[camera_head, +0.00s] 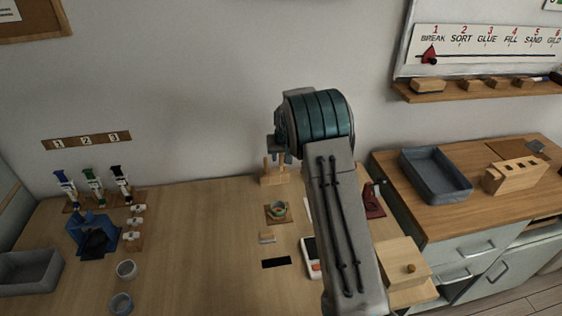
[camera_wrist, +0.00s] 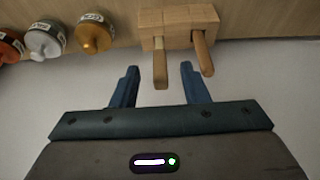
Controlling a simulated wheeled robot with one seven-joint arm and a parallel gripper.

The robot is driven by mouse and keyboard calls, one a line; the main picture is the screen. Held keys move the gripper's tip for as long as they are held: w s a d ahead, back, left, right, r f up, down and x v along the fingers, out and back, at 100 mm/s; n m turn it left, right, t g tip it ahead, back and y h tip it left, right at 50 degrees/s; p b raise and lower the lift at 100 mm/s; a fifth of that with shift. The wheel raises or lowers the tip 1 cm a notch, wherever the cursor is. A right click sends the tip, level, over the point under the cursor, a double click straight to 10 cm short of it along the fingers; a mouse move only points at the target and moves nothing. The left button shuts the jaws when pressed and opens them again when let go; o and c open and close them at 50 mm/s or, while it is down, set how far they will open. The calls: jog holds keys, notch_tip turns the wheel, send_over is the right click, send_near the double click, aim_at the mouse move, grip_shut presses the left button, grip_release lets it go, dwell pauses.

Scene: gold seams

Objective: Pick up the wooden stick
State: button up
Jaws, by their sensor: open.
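A wooden block (camera_wrist: 180,24) holds two wooden sticks in the wrist view. One stick (camera_wrist: 160,66) appears between my gripper's two blue fingers. The other stick (camera_wrist: 203,55) is to the right, just outside the right finger. My gripper (camera_wrist: 159,69) is open, with no finger visibly touching a stick. In the head view the block (camera_head: 274,181) with its upright sticks stands at the back of the table by the wall. My gripper (camera_head: 279,150) is just above or in front of it, partly hidden by my wrist.
Several bottles, including an orange-brown one (camera_wrist: 94,36), are left of the block in the wrist view. In the head view, a small bowl (camera_head: 278,210) sits in front of the block. A blue holder (camera_head: 87,232) stands at left. The table's middle-left is clear.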

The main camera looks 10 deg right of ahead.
aim_at(282, 157)
jog(key=p+x, duration=0.1)
jog(key=x, duration=0.2)
jog(key=shift+w, duration=0.25)
jog(key=shift+x, duration=0.8)
grip_shut()
